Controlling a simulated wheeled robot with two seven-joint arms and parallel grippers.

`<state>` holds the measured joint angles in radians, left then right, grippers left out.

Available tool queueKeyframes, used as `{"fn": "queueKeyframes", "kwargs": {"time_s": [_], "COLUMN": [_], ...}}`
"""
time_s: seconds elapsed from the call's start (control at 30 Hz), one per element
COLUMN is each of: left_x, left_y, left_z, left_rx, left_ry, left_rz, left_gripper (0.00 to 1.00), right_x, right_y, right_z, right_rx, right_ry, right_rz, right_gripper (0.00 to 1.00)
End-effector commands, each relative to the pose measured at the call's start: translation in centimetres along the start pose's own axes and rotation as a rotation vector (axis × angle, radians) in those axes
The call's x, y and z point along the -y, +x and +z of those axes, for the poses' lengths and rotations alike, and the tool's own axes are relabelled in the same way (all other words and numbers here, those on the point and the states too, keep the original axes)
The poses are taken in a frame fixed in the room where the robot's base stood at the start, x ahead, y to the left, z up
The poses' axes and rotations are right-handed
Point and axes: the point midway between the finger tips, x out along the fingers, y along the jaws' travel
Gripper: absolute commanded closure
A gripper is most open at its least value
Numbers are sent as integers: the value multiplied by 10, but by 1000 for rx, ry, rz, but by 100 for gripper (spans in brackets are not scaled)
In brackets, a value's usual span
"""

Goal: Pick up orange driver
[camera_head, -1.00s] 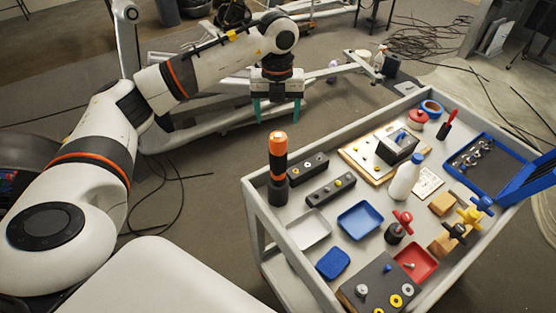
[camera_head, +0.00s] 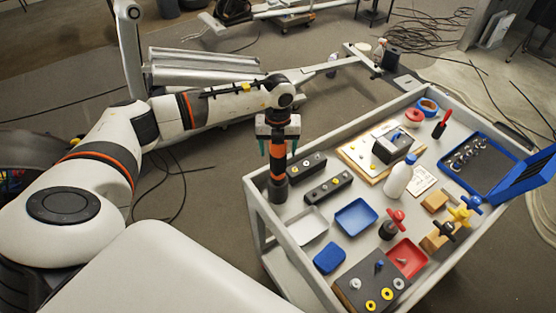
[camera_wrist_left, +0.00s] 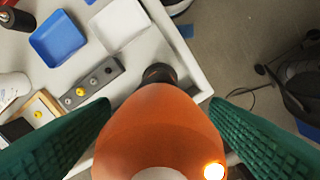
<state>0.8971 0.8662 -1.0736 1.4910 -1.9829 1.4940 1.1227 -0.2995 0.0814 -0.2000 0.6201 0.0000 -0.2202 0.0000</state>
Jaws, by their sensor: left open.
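The orange driver (camera_head: 278,165) stands upright in a dark holder (camera_head: 278,190) at the cart's left corner. My left gripper (camera_head: 278,152) is above and around its upper part, with the green fingers on either side. In the left wrist view the driver's orange top (camera_wrist_left: 160,135) fills the space between the two open green fingers (camera_wrist_left: 155,140). Gaps or contact at the finger faces cannot be told for certain. My right gripper is not in view.
The grey cart (camera_head: 262,222) carries black blocks (camera_head: 328,188), a white tray (camera_head: 307,227), blue trays (camera_head: 357,218), a white bottle (camera_head: 398,180) and a red tray (camera_head: 408,258). An open blue case (camera_head: 487,165) lies at the right.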

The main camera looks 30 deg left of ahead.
Motion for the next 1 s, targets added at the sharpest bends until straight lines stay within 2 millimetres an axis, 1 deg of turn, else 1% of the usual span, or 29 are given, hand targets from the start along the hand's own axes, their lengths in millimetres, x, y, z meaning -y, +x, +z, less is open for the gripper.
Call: {"fn": "queueKeyframes", "kwargs": {"time_s": [0.07,0.4,0.47,0.67,0.77,0.87,1.0], "left_x": [0,0,0,0,-1,-1,-1], "left_y": [0,0,-1,-2,-6,-19,-46], "left_z": [0,0,0,-1,-1,-2,-2], "left_rx": [0,0,0,-2,-4,-5,-6], "left_ry": [0,0,0,-1,0,-1,0], "left_rz": [0,0,0,2,4,5,6], "left_gripper": [29,85,93,93,93,93,93], "right_x": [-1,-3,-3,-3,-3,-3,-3], "right_y": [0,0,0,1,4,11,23], "right_z": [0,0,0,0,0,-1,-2], "right_rx": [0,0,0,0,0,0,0], "right_ry": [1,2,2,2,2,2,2], "right_rz": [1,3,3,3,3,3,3], "right_gripper": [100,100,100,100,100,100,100]}}
